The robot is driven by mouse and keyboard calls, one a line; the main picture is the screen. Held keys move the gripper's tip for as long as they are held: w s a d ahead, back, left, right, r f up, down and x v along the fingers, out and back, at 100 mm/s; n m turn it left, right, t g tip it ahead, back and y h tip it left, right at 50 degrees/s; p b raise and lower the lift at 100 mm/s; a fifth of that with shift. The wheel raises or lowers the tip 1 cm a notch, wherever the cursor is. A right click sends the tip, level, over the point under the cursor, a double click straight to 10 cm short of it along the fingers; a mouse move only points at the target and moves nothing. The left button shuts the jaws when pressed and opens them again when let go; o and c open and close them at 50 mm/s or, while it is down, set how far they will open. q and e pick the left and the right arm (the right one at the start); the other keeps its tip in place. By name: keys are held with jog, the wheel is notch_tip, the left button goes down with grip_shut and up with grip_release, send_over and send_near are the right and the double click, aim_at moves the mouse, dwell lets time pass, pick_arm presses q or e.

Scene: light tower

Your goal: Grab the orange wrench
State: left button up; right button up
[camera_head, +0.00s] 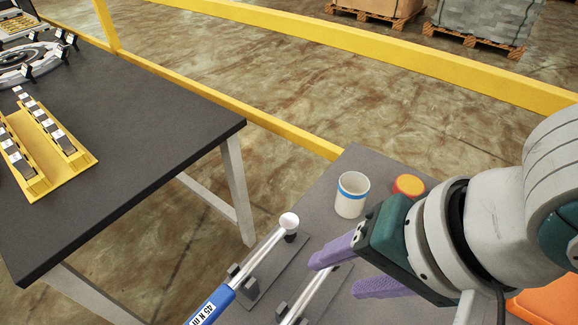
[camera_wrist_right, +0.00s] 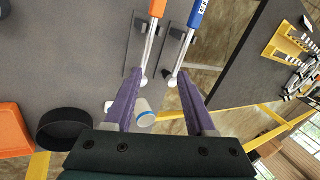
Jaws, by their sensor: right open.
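The orange wrench shows its orange handle at the top edge of the right wrist view (camera_wrist_right: 158,8). In the head view only its silver shaft (camera_head: 312,297) shows, lying in a holder, with the handle out of frame. A blue-handled wrench (camera_head: 212,306) lies parallel to its left, marked "45 N m"; it also shows in the right wrist view (camera_wrist_right: 196,14). My right gripper (camera_head: 336,278) is open and empty, its purple fingers over the shaft end of the orange wrench. Whether they touch it I cannot tell. My left gripper is not in view.
A white cup with a blue band (camera_head: 351,195) and an orange-yellow round object (camera_head: 409,185) stand beyond the gripper. An orange bin (camera_head: 548,302) is at right. A black round container (camera_wrist_right: 64,130) shows in the wrist view. A dark table (camera_head: 150,130) stands left, across a floor gap.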

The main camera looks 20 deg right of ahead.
jog(key=m+b, duration=0.2)
jog(key=b, duration=0.1)
send_near(311, 293)
jog(key=b+x, duration=0.3)
jog(key=x, duration=0.6)
jog(key=shift+a+f, duration=0.1)
jog(key=shift+f, duration=0.05)
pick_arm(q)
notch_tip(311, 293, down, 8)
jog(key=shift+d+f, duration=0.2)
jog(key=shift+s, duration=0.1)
pick_arm(e)
jog(key=c, duration=0.4)
grip_shut()
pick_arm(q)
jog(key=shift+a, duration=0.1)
